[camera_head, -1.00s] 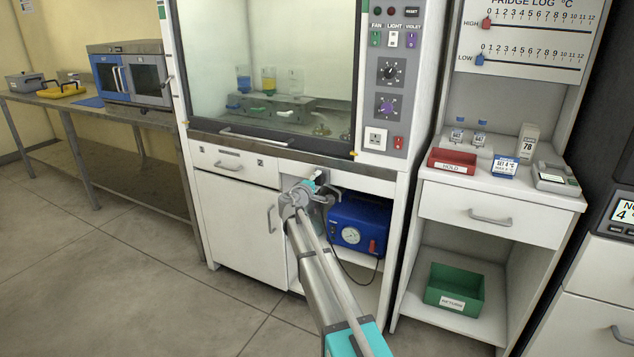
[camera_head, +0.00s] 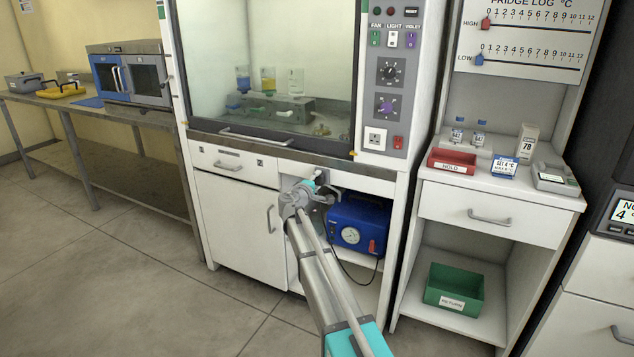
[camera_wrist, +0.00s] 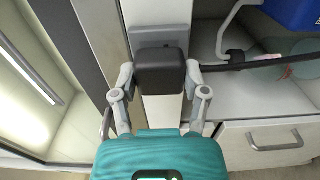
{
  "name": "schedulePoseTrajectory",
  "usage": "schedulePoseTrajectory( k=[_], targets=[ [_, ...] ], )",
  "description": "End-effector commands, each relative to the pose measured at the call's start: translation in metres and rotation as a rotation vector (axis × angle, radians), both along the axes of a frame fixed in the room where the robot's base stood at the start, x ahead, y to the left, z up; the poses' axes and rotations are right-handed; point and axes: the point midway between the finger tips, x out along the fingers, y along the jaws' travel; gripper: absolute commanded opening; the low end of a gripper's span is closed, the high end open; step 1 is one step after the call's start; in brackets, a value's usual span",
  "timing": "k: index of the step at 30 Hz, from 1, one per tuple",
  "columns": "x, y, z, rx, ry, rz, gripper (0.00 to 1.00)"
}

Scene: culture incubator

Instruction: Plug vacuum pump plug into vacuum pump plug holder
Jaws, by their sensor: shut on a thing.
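The vacuum pump plug is a black block (camera_wrist: 163,73) with a dark cable running off to the right in the wrist view. My gripper (camera_wrist: 160,78) is shut on it, one finger on each side. Just behind the plug in the wrist view is a grey plate (camera_wrist: 151,24), seemingly the plug holder, on a pale panel. The plug overlaps the plate's lower part, so I cannot tell whether they touch. In the head view my gripper (camera_head: 318,184) is at the cabinet opening below the fume hood; the plug is hard to make out there.
The blue vacuum pump (camera_head: 370,216) with a round gauge stands in the open bay, right of my gripper. Its cable (camera_head: 352,278) hangs below. A closed white cabinet door (camera_head: 235,225) is to the left. A green tray (camera_head: 468,283) sits on the right-hand shelf.

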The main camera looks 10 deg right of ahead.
Motion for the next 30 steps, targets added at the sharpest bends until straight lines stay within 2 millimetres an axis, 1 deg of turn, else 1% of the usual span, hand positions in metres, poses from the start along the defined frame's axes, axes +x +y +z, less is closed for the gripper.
schedulePoseTrajectory(
  k=[16, 17, 18, 20, 21, 23, 30],
  targets=[
    [0.0067, -0.0046, 0.0001, 0.0, 0.0, 0.0, 0.0],
    [0.0065, -0.0045, 0.0001, 0.0, 0.0, 0.0, 0.62],
    [0.0064, -0.0043, 0.0001, 0.0, 0.0, 0.001, 0.7],
    [0.0063, -0.0043, 0.0001, 0.0, 0.0, 0.001, 0.81],
    [0.0063, -0.0043, 0.0001, 0.0, 0.0, 0.001, 0.88],
    [0.0062, -0.0042, 0.0001, 0.0, 0.0, 0.0, 0.99],
    [0.0062, -0.0042, 0.0, 0.0, 0.0, 0.0, 0.99]
  ],
)
